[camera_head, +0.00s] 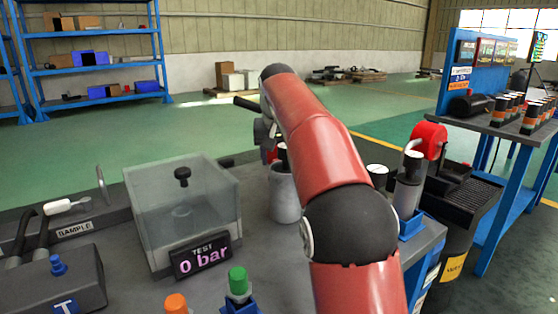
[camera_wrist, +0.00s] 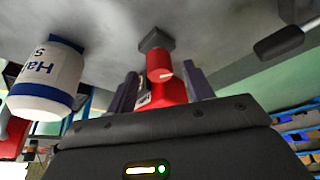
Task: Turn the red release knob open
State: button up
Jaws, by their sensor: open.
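A red knob-like part (camera_wrist: 160,63) shows in the wrist view, a short red cylinder against a dark block. A larger red body with a pale label lies just below it in that picture. My gripper (camera_wrist: 162,76) is open, with one dark finger on each side of the red parts; I cannot tell whether either finger touches them. In the head view a small red patch (camera_head: 271,155) shows beside my arm's far end, and my red arm hides most of that area.
A clear box (camera_head: 150,205) with a "0 bar" display (camera_head: 203,256) stands on the bench. A grey canister (camera_head: 285,200) is close to my arm. Green (camera_head: 238,281) and orange (camera_head: 176,303) knobs are in front. A labelled white bottle (camera_wrist: 45,82) is left in the wrist view.

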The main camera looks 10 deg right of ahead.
jog(key=shift+w+d+f, duration=0.1)
jog(key=shift+w+f, duration=0.15)
jog(key=shift+f, duration=0.45)
jog(key=c, duration=1)
jog(key=shift+m, duration=0.3)
jog(key=shift+w+m+g+h, duration=0.1)
jog(key=shift+m+g+h, duration=0.3)
jog(key=shift+m, duration=0.9)
jog(key=shift+m+g+h, duration=0.1)
jog(key=shift+m+h, duration=0.5)
jog(key=shift+m, duration=0.7)
jog(key=o, duration=1)
